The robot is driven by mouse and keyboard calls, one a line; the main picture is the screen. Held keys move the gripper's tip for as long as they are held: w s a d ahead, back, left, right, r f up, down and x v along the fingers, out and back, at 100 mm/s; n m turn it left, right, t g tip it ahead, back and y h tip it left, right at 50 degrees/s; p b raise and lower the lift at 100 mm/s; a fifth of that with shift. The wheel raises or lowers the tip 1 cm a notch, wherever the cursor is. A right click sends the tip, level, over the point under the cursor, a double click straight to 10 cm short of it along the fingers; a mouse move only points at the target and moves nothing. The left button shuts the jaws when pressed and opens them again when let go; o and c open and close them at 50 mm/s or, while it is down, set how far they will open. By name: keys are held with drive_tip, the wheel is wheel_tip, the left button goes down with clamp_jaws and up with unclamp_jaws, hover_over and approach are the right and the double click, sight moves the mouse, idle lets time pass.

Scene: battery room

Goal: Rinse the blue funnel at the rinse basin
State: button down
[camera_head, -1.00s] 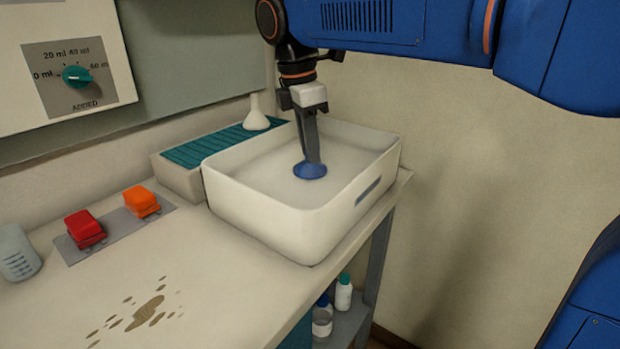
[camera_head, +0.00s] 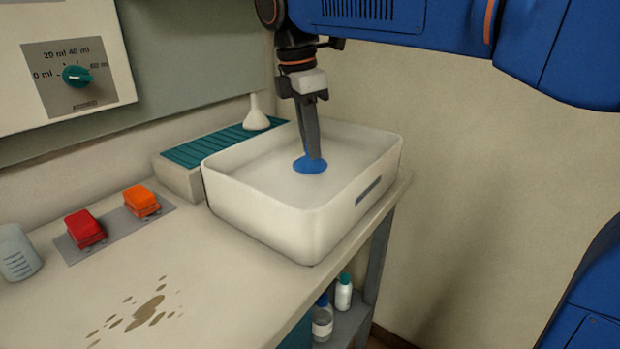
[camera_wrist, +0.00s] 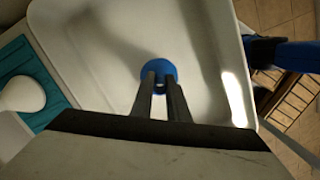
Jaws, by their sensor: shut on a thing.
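The rinse basin (camera_head: 255,214) is a white, open rectangular tub on the bench, with pale content inside. My gripper (camera_head: 315,155) points down into it and is shut on the blue funnel (camera_head: 303,165). Only the funnel's round blue rim shows clearly in the head view, at or just above the pale surface. In the wrist view the funnel (camera_wrist: 157,67) sits between the tips of my gripper (camera_wrist: 161,85), over the basin's interior (camera_wrist: 195,40). The fingers hide part of the funnel.
A white funnel (camera_head: 256,113) stands on the teal rack (camera_head: 205,148) behind the basin. Red (camera_head: 84,227) and orange (camera_head: 141,200) blocks sit on a grey plate. A beaker (camera_head: 16,252) stands at the far left. Brown spill stains (camera_head: 148,310) mark the front bench.

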wheel_tip(320, 180, up, 11)
idle(1.4)
drive_tip(key=shift+r, duration=0.15)
idle(1.9)
drive_tip(key=shift+r, duration=1.95)
